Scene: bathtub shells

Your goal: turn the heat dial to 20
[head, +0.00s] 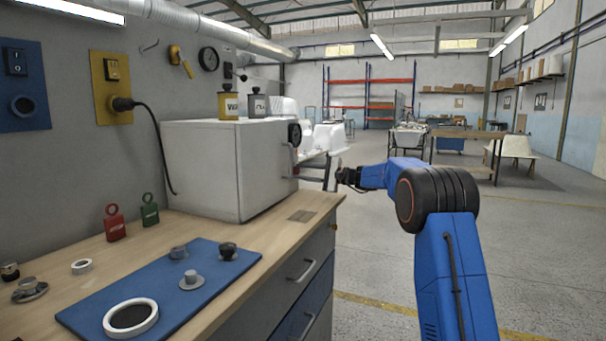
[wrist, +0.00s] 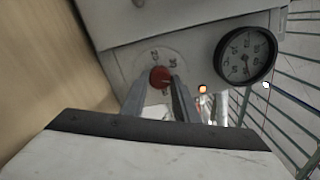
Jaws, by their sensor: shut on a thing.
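The heat dial (wrist: 159,76) is a small red knob on the pale front of a grey cabinet (head: 198,165). In the wrist view my gripper (wrist: 160,86) has one finger on each side of the knob, shut on it. A few small printed numbers show around the knob, tilted and too blurred to read surely. The pointer is hidden, so I cannot tell the setting. In the head view my gripper (head: 345,178) is at the cabinet's front, seen from behind, and the knob does not show there.
A round black gauge (wrist: 245,58) and a small lit orange lamp (wrist: 203,88) sit right of the knob. The wooden bench (head: 285,222) carries a blue mat (head: 120,290) with small parts. The floor right of the bench is open.

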